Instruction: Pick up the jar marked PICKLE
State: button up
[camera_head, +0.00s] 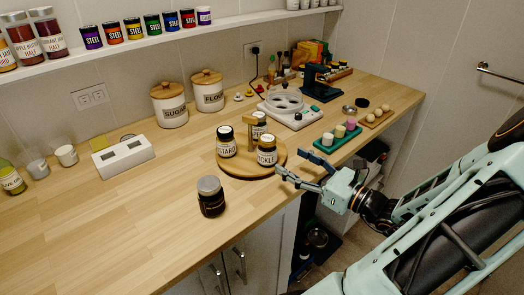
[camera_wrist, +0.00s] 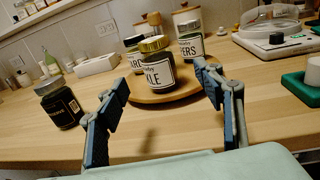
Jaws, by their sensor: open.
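The jar marked PICKLE (camera_head: 267,153) is dark with a white label, partly readable, and stands upright at the right front of a round wooden turntable (camera_head: 238,168). In the wrist view the jar (camera_wrist: 158,70) has a gold lid and shows between my fingers, beyond their tips. My gripper (camera_head: 297,168) is open and empty, to the right of the jar and apart from it. Its two fingers (camera_wrist: 162,82) are spread in the wrist view. Two similar jars share the turntable: a mustard jar (camera_head: 227,147) at left and another (camera_head: 259,127) behind, partly hidden by a wooden post.
A dark jar (camera_head: 210,198) stands alone on the counter, front left of the turntable. A green tray (camera_head: 338,141) with small cylinders and a white scale (camera_head: 291,112) lie to the right and behind. Sugar (camera_head: 169,106) and flour canisters (camera_head: 207,92) stand at the wall. The left counter is mostly clear.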

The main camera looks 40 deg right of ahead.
aim_at(275, 152)
jog(key=w, duration=0.3)
jog(key=w+a, duration=0.1)
jog(key=w, duration=0.2)
jog(key=w+a, duration=0.1)
jog(key=w, duration=0.2)
jog(key=shift+w+r+b, duration=0.1)
jog(key=shift+w+b, duration=0.1)
jog(key=shift+b, duration=0.1)
jog(key=c, duration=1.6)
